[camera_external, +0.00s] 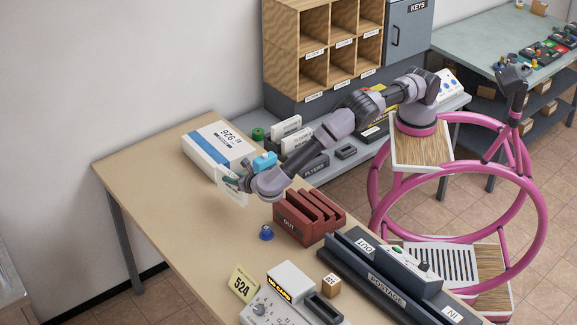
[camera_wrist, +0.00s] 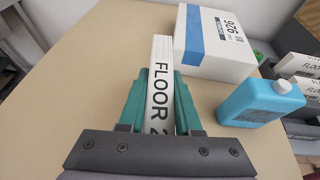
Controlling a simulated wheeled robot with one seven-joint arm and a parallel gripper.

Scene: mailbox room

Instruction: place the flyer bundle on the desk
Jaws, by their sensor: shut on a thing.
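The flyer bundle (camera_external: 231,190) is a thin white upright block. In the wrist view the bundle (camera_wrist: 160,85) shows "FLOOR" and part of a "2" in black letters. My gripper (camera_external: 240,177) is shut on it, with a green finger on each side in the wrist view (camera_wrist: 160,100). The desk (camera_external: 135,163) is a tan tabletop, and the bundle is over its far part. I cannot tell whether its lower edge touches the top.
A white and blue parcel marked 926 (camera_external: 215,143) and a blue bottle (camera_external: 264,160) stand close to the bundle. More white bundles (camera_external: 293,138) stand beyond. The desk's left part is clear.

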